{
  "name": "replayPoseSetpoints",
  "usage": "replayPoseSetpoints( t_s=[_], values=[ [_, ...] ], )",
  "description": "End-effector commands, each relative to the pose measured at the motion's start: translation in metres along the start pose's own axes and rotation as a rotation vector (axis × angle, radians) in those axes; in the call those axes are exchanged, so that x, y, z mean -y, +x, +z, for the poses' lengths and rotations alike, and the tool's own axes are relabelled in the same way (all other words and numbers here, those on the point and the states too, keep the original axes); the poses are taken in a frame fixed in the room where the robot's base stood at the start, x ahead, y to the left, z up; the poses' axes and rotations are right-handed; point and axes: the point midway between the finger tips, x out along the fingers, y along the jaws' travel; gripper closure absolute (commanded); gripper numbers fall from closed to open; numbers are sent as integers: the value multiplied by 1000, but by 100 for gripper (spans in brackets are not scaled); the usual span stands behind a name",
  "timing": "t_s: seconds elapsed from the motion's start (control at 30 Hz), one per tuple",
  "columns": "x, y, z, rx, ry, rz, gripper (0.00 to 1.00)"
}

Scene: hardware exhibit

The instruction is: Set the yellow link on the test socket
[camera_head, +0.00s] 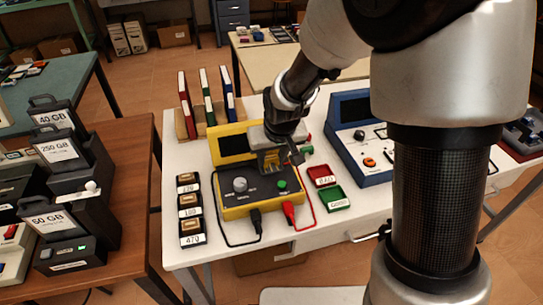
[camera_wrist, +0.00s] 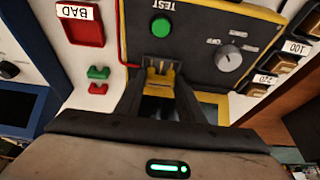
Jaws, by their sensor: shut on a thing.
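My gripper (camera_wrist: 160,86) is shut on the yellow link (camera_wrist: 162,74), which shows between the fingertips in the wrist view. In the head view, my gripper (camera_head: 272,158) points down over the yellow-framed tester (camera_head: 234,209), and the link is mostly hidden by the fingers. The link is close to the tester's dark panel, below the green button (camera_wrist: 162,27) in the wrist view.
A red BAD tray (camera_head: 322,175) and a green tray (camera_head: 333,198) lie right of the tester. Small red (camera_wrist: 97,88) and green (camera_wrist: 98,72) links lie nearby. Labelled boxes (camera_head: 190,207) stand left, binders (camera_head: 208,100) behind, and a blue instrument (camera_head: 352,143) right. Leads cross the front.

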Motion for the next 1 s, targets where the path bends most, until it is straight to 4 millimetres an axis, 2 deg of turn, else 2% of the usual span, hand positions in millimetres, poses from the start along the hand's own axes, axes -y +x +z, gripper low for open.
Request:
replayPoseSetpoints(
  t_s=[0.4, 0.43, 0.47, 0.67, 1.0],
  values=[
    [0, 9, 4, 1, 0, 0, 86],
    [0, 8, 4, 0, 0, 0, 61],
    [0, 8, 3, 0, 0, 0, 57],
    [0, 7, 3, 1, 0, 0, 57],
    [0, -19, 2, 0, 0, 0, 57]
  ],
)
